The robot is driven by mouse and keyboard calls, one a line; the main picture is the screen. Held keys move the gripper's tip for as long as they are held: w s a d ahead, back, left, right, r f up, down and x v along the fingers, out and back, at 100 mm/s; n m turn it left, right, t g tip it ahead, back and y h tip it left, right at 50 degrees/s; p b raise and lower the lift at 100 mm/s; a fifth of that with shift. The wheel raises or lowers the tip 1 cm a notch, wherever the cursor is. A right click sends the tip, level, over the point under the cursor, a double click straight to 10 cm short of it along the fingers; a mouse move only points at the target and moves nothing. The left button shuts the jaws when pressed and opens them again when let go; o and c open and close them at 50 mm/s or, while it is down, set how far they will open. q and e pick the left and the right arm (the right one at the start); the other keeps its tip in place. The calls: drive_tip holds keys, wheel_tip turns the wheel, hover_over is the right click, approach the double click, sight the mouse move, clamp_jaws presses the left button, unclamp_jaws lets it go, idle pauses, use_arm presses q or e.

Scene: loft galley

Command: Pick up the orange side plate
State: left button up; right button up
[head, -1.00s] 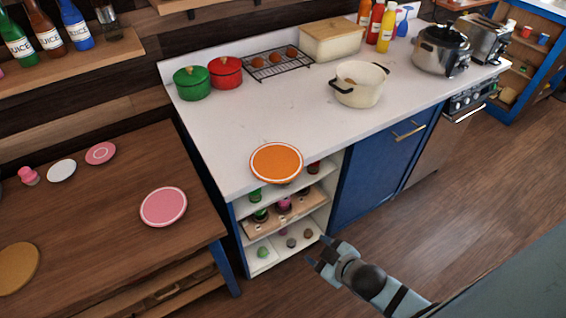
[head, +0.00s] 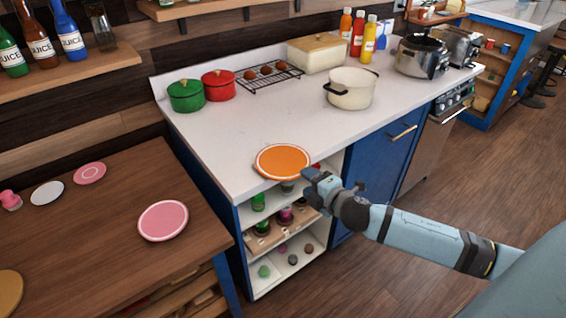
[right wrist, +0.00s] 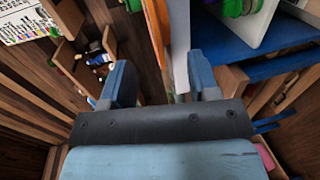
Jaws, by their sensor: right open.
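The orange side plate (head: 283,161) has a pale ring near its rim. It lies flat at the front edge of the white counter (head: 225,150), its near rim apparently overhanging. My right gripper (head: 309,182) is open and empty, close to the plate's right front rim in the head view. In the right wrist view the plate (right wrist: 157,22) shows edge-on, ahead of the gap between the two blue fingers of the gripper (right wrist: 160,75). I cannot tell whether the rim is between the fingertips. My left gripper is not in view.
Below the counter edge are open shelves (head: 262,238) with small items. A cream pot (head: 350,92), red pot (head: 219,86) and green pot (head: 186,97) stand further back. A pink plate (head: 162,221) lies on the wooden table at left. The counter behind the orange plate is clear.

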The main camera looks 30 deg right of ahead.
sight(299, 177)
drive_tip(key=shift+x, duration=3.55)
drive_tip(key=shift+a, duration=0.15)
clamp_jaws()
